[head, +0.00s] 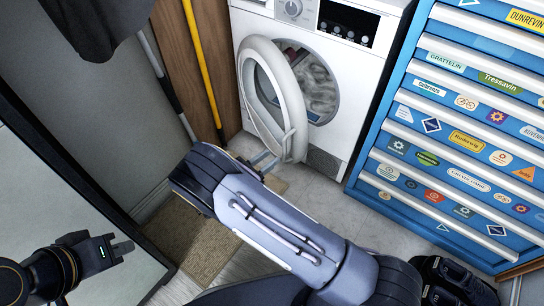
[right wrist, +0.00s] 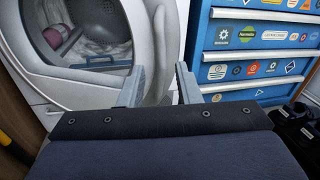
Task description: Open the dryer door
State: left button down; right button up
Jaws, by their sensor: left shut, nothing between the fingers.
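The white dryer (head: 330,75) stands at the back, and its round door (head: 284,95) is partly open, swung out from the drum opening. Laundry shows inside the drum (head: 318,90). My right gripper (head: 266,164) is at the door's lower free edge. In the right wrist view, its two fingers (right wrist: 160,84) are apart, with the door's rim (right wrist: 165,45) showing between and beyond them. I cannot tell whether they touch it. My left gripper (head: 122,248) is shut and empty at the lower left, far from the dryer.
A blue tool chest (head: 375,185) covered in stickers stands right of the dryer. A yellow pole (head: 202,62) and a grey pole (head: 167,85) lean at the left. A brown mat (head: 205,248) lies on the floor. Dark shoes (head: 450,285) are at the lower right.

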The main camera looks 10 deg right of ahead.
jog(key=shift+s+a, duration=0.35)
jog(key=shift+a, duration=0.25)
